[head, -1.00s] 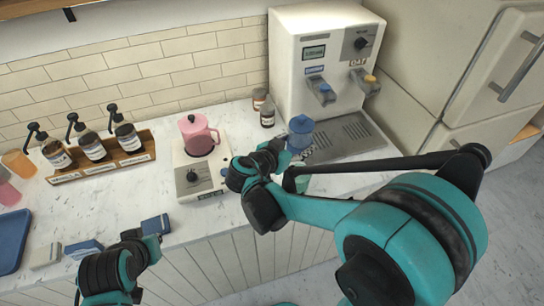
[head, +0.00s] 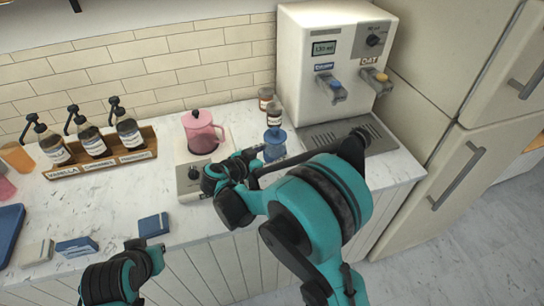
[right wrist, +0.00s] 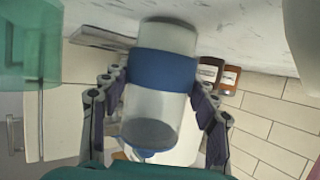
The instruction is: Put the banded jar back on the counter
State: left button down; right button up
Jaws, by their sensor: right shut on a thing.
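The banded jar (right wrist: 163,68) is clear with a wide blue band, seen between the finger pads of my right gripper (right wrist: 163,92) in the right wrist view. That view is upside down, and the jar's base end is close to the pale counter (right wrist: 235,18); I cannot tell if they touch. The gripper hides part of the jar. My left gripper (head: 140,252) is low at the counter's front edge, its fingertips unclear.
A pink pot (head: 201,133) stands on a white scale-like base left of the jar. Two small brown bottles (head: 271,108) stand behind it. The dispenser (head: 325,65) is at right. A pump-bottle rack (head: 105,163) and blue boxes (head: 153,225) are at left.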

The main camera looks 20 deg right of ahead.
jog(key=shift+r, duration=0.15)
jog(key=shift+s, duration=0.1)
jog(key=shift+f, duration=0.25)
jog(key=o, duration=1.6)
jog(key=shift+r, duration=0.15)
